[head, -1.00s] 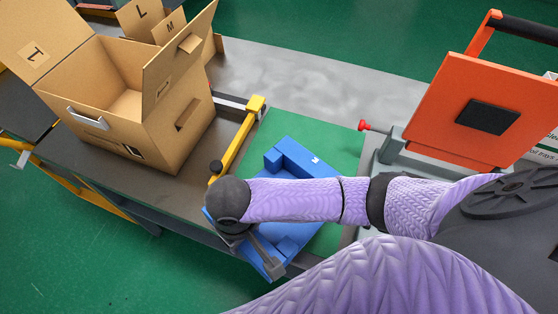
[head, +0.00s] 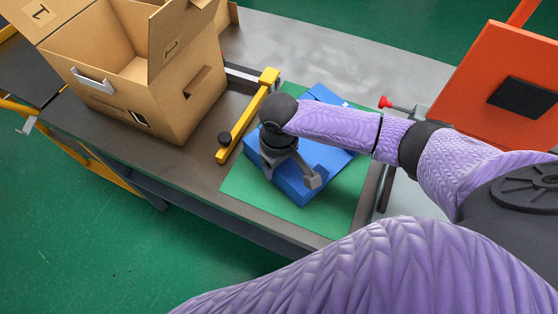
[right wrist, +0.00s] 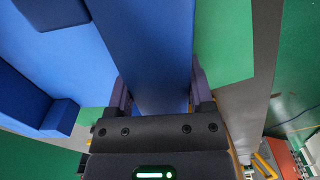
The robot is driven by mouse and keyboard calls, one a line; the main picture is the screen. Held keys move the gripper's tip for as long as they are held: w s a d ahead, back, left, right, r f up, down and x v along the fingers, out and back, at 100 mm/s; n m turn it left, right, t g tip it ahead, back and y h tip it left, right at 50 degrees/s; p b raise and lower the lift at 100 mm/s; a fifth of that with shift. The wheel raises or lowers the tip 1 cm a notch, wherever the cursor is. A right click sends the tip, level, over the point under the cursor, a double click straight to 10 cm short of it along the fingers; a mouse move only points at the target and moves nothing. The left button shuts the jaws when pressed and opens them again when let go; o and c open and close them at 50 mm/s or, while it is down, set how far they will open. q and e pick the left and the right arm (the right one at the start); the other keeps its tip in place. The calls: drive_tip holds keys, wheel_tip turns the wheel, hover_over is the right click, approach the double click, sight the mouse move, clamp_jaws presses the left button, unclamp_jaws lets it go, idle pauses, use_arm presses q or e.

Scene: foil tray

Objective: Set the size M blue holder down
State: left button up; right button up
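The blue holder (head: 330,163) is over the green mat (head: 345,205) on the table, partly hidden by my right arm. I cannot tell whether it touches the mat. My right gripper (head: 296,168) is at its near left side, pointing down. In the right wrist view, a wall of the blue holder (right wrist: 150,50) passes between the two fingers (right wrist: 160,92), which look closed on it. No size mark is readable on the holder. My left gripper is not in view.
An open cardboard box (head: 185,95) stands at the left. A yellow bar (head: 245,120) with a black knob lies between box and mat. An orange panel (head: 490,85) and a red knob (head: 385,102) are at the right. The near mat is bare.

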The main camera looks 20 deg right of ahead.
drive_tip(key=o, duration=0.4)
wheel_tip(320, 180, up, 12)
drive_tip(key=p, duration=0.4)
drive_tip(key=shift+p, duration=0.3)
drive_tip(key=shift+r, duration=0.1)
